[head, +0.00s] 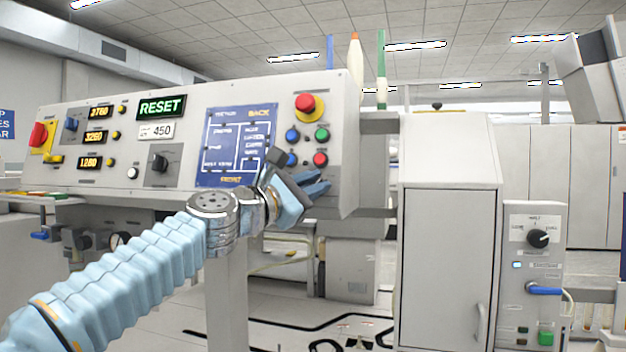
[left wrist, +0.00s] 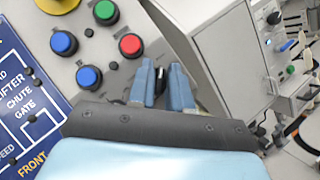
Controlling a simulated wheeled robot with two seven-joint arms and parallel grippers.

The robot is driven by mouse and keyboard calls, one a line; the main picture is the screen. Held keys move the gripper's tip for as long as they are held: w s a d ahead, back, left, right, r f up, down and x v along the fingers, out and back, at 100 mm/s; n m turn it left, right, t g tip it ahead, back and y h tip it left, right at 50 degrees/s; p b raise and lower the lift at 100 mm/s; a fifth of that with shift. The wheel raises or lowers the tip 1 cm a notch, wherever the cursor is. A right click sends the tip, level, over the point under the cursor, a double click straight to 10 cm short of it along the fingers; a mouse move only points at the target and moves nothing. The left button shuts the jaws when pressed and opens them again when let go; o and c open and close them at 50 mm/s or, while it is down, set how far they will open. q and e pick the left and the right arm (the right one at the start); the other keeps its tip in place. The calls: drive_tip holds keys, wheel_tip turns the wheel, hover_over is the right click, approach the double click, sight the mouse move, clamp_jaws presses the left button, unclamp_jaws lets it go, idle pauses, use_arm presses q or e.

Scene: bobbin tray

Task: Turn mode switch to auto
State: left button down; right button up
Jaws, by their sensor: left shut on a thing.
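My left gripper (head: 318,184) is at the lower right of the grey control panel (head: 340,130), below the red and green buttons. In the left wrist view its two blue fingers (left wrist: 163,84) are close together, with a small dark thing (left wrist: 162,80) between them. I cannot tell whether this is a switch knob, and the gripper hides that part of the panel. A black rotary knob (head: 160,162) sits on the panel's left half. Another black knob (head: 538,238) is on the box at the right, its labels too small to read surely. My right gripper is not in view.
A red mushroom button (head: 306,103), blue button (head: 292,134) and green button (head: 322,134) are just above the gripper. A blue screen (head: 230,147) lies beside it. A grey cabinet (head: 445,260) stands to the right. A blue lever (head: 545,291) sticks out from the right-hand box.

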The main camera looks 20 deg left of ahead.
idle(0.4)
use_arm(q)
drive_tip(key=c, duration=1.1)
unclamp_jaws()
drive_tip(key=shift+c, duration=0.2)
drive_tip(key=shift+s, duration=0.1)
drive_tip(key=b+v, duration=0.3)
drive_tip(key=v, duration=1)
drive_tip(key=shift+s+a+b, duration=0.25)
drive_tip(key=shift+a+b, duration=0.05)
drive_tip(key=shift+b, duration=0.1)
